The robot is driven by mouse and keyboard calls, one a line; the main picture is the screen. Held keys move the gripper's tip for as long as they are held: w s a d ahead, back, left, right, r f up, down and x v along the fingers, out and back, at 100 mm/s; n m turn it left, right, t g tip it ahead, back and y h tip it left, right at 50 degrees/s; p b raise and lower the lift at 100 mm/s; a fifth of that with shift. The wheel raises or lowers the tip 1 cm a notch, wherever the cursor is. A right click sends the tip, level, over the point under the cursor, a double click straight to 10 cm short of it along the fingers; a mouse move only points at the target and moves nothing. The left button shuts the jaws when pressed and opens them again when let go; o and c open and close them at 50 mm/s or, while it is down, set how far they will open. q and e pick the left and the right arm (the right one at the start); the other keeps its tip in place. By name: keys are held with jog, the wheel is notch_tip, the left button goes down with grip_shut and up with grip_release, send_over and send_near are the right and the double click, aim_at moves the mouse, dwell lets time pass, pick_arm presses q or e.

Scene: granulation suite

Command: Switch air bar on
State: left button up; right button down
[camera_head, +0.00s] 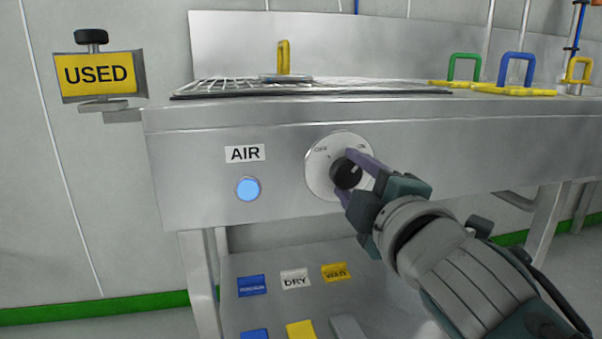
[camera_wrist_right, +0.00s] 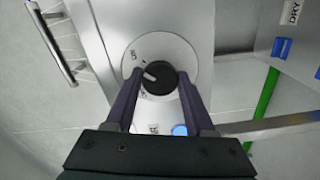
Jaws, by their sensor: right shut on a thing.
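The round black air knob (camera_head: 346,173) sits on a pale dial plate (camera_head: 317,178) marked OFF at upper left and ON at upper right. Its white pointer looks turned up and toward the ON side; the exact angle is partly hidden in the head view. The knob also shows in the right wrist view (camera_wrist_right: 159,80). My right gripper (camera_head: 357,178) is shut on the knob, one purple finger on each side. A round blue light (camera_head: 248,189) on the panel looks bright, below the AIR label (camera_head: 245,153). My left gripper is not in view.
The steel bench front (camera_head: 190,160) surrounds the dial. A wire rack (camera_head: 370,87) and yellow, green (camera_head: 464,68) and blue (camera_head: 516,70) handled items are on top. A yellow USED sign (camera_head: 97,74) hangs at left.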

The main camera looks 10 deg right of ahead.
jog(key=shift+m, duration=0.5)
jog(key=shift+c, duration=1.3)
grip_release()
jog(key=shift+s+p, duration=0.3)
jog(key=shift+s, duration=0.25)
jog(key=s+p, duration=0.2)
jog(key=s, duration=0.7)
jog(key=shift+d, duration=0.2)
jog(key=shift+w, duration=0.1)
